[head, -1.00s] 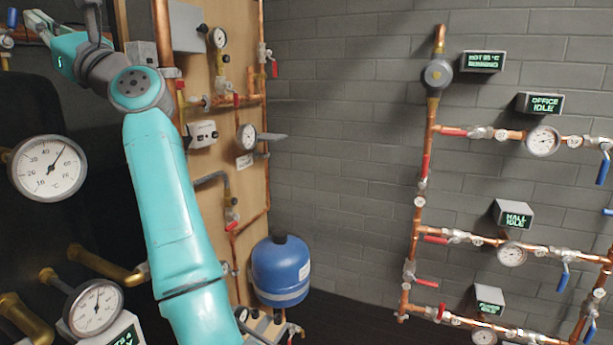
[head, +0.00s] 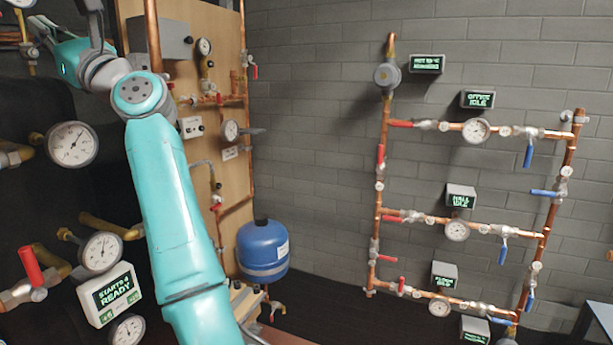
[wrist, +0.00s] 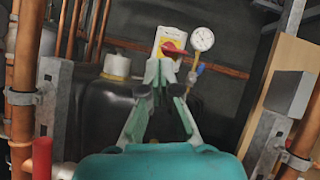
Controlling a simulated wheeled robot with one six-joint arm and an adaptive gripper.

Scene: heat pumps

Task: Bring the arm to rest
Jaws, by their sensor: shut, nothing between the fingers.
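My teal arm rises through the left half of the head view and bends at a grey joint near the top left. My gripper (wrist: 158,82) shows in the wrist view, its fingers closed together at the tips with nothing between them. It points at a dark tank, in front of a yellow plate with a red rotary handle (wrist: 173,47). I cannot tell whether the fingertips touch anything. The gripper itself does not show clearly in the head view.
Copper pipework with valves, gauges and small displays (head: 461,196) covers the grey brick wall at right. A blue vessel (head: 263,250) stands beside a wooden panel (head: 232,190). Pipes and a metal strut (wrist: 53,110) flank my gripper.

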